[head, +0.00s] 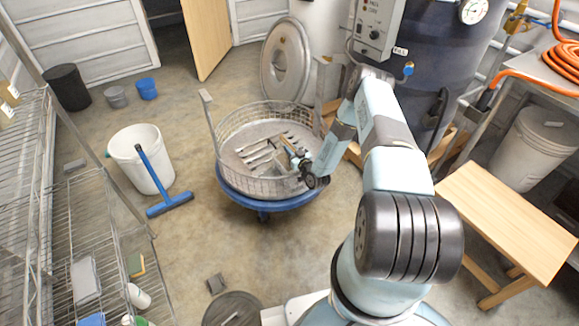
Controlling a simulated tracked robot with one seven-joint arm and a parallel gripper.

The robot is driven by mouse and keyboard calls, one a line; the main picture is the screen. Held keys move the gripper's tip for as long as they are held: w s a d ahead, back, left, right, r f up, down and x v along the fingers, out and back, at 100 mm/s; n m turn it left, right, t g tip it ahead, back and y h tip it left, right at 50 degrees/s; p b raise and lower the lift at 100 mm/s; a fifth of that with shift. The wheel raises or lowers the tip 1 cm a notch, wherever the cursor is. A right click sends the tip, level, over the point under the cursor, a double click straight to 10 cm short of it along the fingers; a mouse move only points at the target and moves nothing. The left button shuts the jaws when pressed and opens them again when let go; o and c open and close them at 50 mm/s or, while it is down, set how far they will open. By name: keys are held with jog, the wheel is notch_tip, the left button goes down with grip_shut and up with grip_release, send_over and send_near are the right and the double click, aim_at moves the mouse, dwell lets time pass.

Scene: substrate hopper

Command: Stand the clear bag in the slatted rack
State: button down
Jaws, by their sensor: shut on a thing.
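The slatted rack (240,160) shows as a grey plate with several long slots, inside a round wire basket (228,178) at the middle of the head view. My gripper (291,153) is over the right part of the basket, small and partly covered by its own wrist. It is shut on the clear bag, but the bag's outline is too faint to make out against the grey metal. I cannot tell whether the bag touches the rack or how upright it is.
The basket rests on a blue wheeled dolly (262,203). A white bucket (129,147) with a blue squeegee (154,172) stands left. A round lid (286,62) leans behind. Wire shelves (72,230) line the left; a wooden bench (510,215) is at right. Floor in front of the dolly is mostly clear.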

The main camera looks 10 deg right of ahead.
jog(key=shift+w+r, duration=0.15)
jog(key=shift+r, duration=0.05)
dwell(0.5)
